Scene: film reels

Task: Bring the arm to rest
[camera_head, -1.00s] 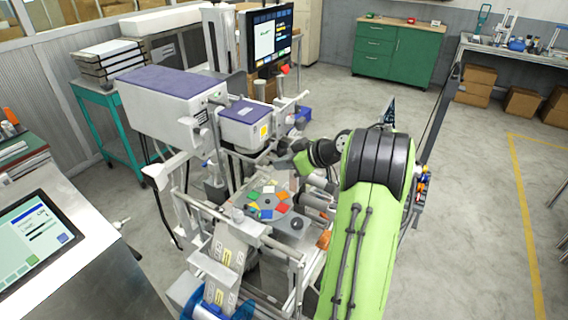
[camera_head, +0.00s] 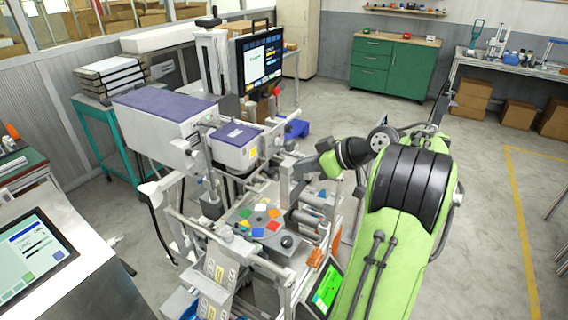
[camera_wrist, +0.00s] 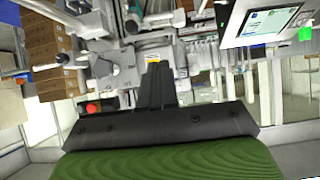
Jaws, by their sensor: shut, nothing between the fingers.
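My green and black arm (camera_head: 395,215) reaches up from the lower right in the head view, bent at a black elbow joint. Its wrist end (camera_head: 340,155) is beside the machine, and the fingers are hard to make out there. In the wrist view my gripper (camera_wrist: 157,85) shows its two dark fingers together, with nothing between them. Beyond the fingers is the grey machine, and they look apart from it.
The machine carries purple-topped housings (camera_head: 165,105) and a disc with coloured patches (camera_head: 258,221). A green-lit screen (camera_head: 326,289) sits close to my arm. A monitor (camera_head: 262,58) stands behind. A green cabinet (camera_head: 393,65) is at the back.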

